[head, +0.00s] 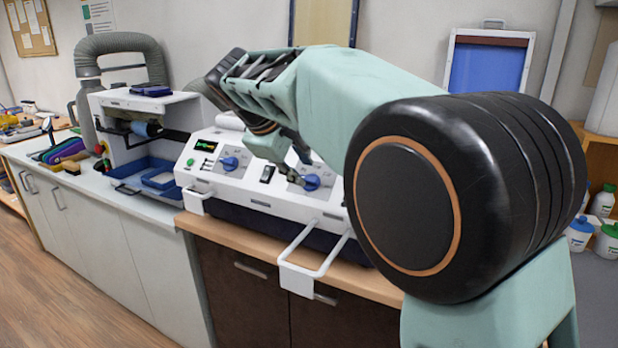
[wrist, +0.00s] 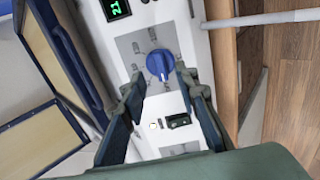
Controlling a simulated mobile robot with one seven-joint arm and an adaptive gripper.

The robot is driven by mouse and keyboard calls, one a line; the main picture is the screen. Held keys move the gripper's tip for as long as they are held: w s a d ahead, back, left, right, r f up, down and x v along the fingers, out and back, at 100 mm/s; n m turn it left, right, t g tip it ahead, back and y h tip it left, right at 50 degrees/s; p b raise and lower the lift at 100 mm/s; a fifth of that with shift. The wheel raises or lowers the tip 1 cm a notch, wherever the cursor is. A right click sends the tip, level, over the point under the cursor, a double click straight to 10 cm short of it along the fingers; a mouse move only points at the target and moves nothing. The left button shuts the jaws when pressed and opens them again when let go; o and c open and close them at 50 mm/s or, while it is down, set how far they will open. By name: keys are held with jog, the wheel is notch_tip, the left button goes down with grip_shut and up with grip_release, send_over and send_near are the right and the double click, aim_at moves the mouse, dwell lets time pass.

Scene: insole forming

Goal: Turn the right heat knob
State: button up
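The white machine (head: 262,193) has two blue heat knobs on its sloped front panel. The right heat knob (head: 312,182) shows just below my gripper (head: 284,156) in the head view. The left heat knob (head: 230,163) is farther left, past a black switch (head: 267,173). In the wrist view the left knob (wrist: 159,65) lies beyond the fingertips of my gripper (wrist: 160,90), and the switch (wrist: 178,121) shows between the fingers. Part of the right knob's dial plate (wrist: 180,148) shows at the bottom; its knob is hidden there. My gripper is open and empty, above the panel.
A green-lit display (head: 206,146) and green button (head: 190,162) are left of the knobs. A white handle frame (head: 310,262) sticks out in front of the machine. Another white machine (head: 140,125) with a blue tray (head: 150,175) stands left on the counter.

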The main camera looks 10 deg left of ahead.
aim_at(308, 178)
jog(key=x, duration=0.4)
grip_shut()
